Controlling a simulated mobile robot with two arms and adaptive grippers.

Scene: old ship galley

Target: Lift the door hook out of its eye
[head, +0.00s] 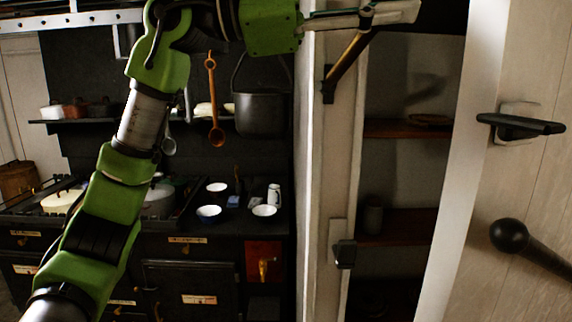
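The door hook (348,66) is a slim dark and brass-coloured bar. It slopes up to the right from a dark bracket (328,85) on the pale door post (318,170). Its upper end meets my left gripper (372,14) at the top of the view. The fingers lie level there, partly cut off by the frame edge. I cannot tell whether they are closed on the hook or only beside it. I cannot make out the eye. The pale door (545,190) at the right has a black lever handle (520,125).
Behind the post is an open cupboard with wooden shelves (400,128) and a dark cup (373,215). At left are a black stove, white bowls (264,210) and hanging ladles (214,100).

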